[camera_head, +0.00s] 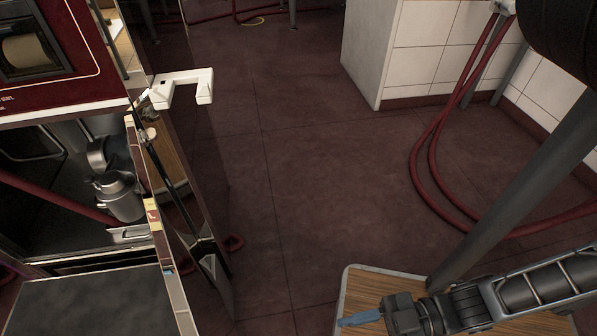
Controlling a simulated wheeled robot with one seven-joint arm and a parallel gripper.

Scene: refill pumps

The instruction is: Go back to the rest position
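My gripper (358,318) is at the bottom of the view, right of centre. It has blue fingertips pointing left, and my dark arm comes in from the right edge. The gripper is over or beside a wood-topped surface with a pale rim (352,283); I cannot tell the height between them. The fingers are seen from the side and look like one blue piece, so their opening is not clear. I see nothing hanging from them.
At left, a red-fronted machine (60,90) has its door (195,200) standing open, with a white bracket (185,88) on top. Grey canisters (120,195) stand inside. Red hoses (425,165) hang at right by a white tiled block (420,50). The middle floor is clear.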

